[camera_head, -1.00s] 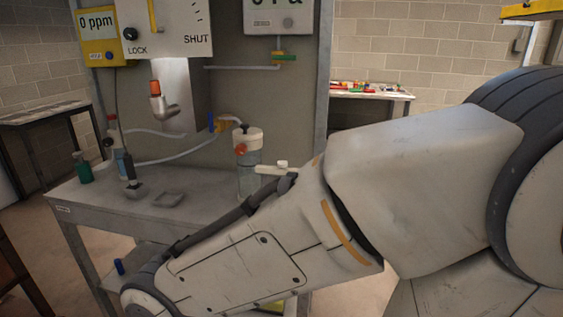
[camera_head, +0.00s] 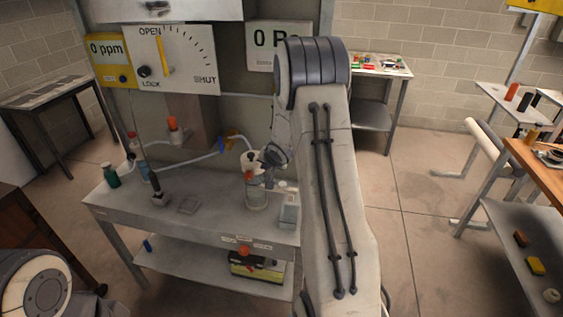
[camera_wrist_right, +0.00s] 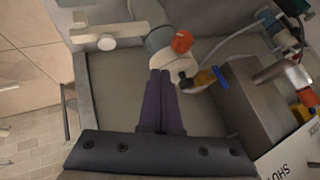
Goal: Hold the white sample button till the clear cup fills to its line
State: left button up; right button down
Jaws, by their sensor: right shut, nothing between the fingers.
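A clear vessel (camera_head: 256,195) with a white lid (camera_head: 250,160) and an orange-red knob (camera_head: 249,176) stands upright on the grey bench; I take it for the clear cup. Its fill line is too small to make out. My right gripper (camera_head: 268,178) is beside the vessel's lid, on its right. In the right wrist view its two purple fingers (camera_wrist_right: 159,72) are closed together and empty, close to the lid, with the orange-red knob (camera_wrist_right: 182,41) just beyond. A white bar with a round white knob (camera_wrist_right: 107,43) lies left of them; I cannot tell whether that is the sample button. My left gripper is out of view.
The bench (camera_head: 215,222) also holds a green bottle (camera_head: 111,174), a dark probe (camera_head: 158,198) and a small grey box (camera_head: 289,212). A panel with an OPEN–SHUT dial (camera_head: 172,60) and a yellow 0 ppm meter (camera_head: 110,60) hangs above. Hoses run to the vessel.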

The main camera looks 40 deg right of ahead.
jog(key=r+m+p, duration=0.2)
send_over(281, 182)
jog(key=s, duration=0.2)
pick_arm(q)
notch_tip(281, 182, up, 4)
pick_arm(e)
jog(key=shift+a+f+t, duration=0.25)
jog(key=shift+f+t, duration=0.1)
jog(key=shift+t, duration=0.05)
notch_tip(281, 182, down, 8)
jog(key=b, duration=0.9)
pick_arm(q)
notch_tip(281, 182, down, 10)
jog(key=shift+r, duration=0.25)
pick_arm(e)
jog(key=shift+f, duration=0.4)
jog(key=shift+f, duration=0.15)
jog(key=shift+f, duration=0.25)
pick_arm(q)
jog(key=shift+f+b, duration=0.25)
jog(key=shift+b, duration=0.15)
pick_arm(e)
jog(key=shift+f, duration=0.6)
dwell(1.3)
